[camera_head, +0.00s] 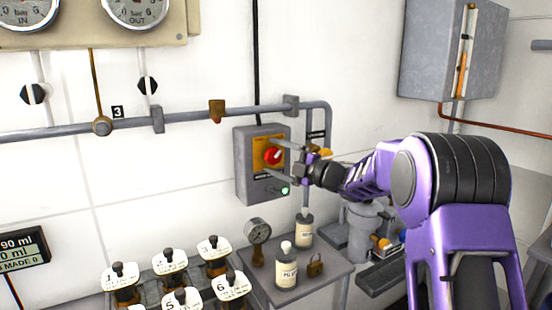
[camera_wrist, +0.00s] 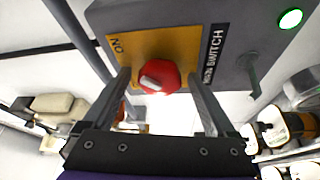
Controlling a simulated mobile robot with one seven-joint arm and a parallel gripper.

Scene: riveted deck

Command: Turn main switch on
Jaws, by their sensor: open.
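The main switch is a red rotary knob (camera_head: 272,156) on a yellow plate (camera_head: 261,141), on the front of a grey wall box (camera_head: 244,185). The knob (camera_wrist: 170,77) shows close up in the wrist view, with a pale grip bar lying at a slant. A black label reading "SWITCH" (camera_wrist: 213,55) and the word "ON" (camera_wrist: 118,45) are beside it. My gripper (camera_wrist: 158,76) is open, with one finger on each side of the knob. I cannot tell whether the fingers touch it.
A green lamp (camera_head: 285,190) glows on the box's lower right; it also shows in the wrist view (camera_wrist: 290,18). A pipe (camera_head: 190,118) runs along the wall above. Below, a small shelf (camera_head: 262,291) holds bottles, a gauge (camera_head: 258,233) and a padlock (camera_head: 316,265).

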